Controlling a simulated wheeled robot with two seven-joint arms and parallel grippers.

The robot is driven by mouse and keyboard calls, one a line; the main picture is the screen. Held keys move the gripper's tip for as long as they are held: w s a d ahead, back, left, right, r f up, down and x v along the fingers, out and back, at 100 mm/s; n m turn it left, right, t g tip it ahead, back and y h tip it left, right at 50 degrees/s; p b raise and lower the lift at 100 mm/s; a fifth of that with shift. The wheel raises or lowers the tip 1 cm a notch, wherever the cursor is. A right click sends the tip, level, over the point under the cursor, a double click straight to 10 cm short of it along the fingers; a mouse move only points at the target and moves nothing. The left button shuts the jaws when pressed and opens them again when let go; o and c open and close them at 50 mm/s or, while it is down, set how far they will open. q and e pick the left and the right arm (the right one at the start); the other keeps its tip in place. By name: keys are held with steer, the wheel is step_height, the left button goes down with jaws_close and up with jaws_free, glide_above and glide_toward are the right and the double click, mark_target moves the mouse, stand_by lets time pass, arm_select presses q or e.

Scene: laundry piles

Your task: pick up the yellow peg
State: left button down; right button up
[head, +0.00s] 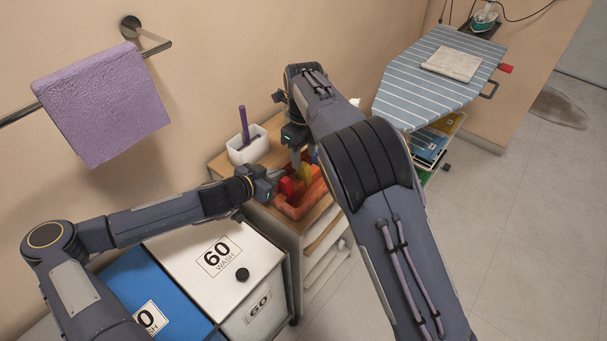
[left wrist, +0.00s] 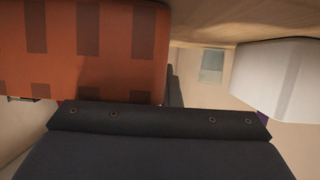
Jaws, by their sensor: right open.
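The yellow peg (head: 304,173) shows as a small yellow patch in the orange basket (head: 316,193) in the head view, partly hidden by my right arm and gripper. My right gripper (head: 297,162) points down over the basket, open, with its fingers close to the peg. I cannot tell whether they touch it. My left gripper (head: 279,174) is at the basket's left side. Its jaws are too small to read there.
Red pieces (head: 287,187) lie in the basket. A white container (head: 248,149) with a purple stick stands behind it on the wooden-topped cart. White and blue wash bins (head: 262,262) stand in front, an ironing board (head: 425,75) at the right, and a purple towel (head: 103,105) hangs on the wall.

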mark_target(303, 165)
step_height(303, 165, down, 5)
steer(key=shift+a+r, duration=0.1)
jaws_close()
stand_by(0.3)
step_height(303, 165, up, 10)
arm_select(q)
steer(key=c, duration=1.6)
jaws_free()
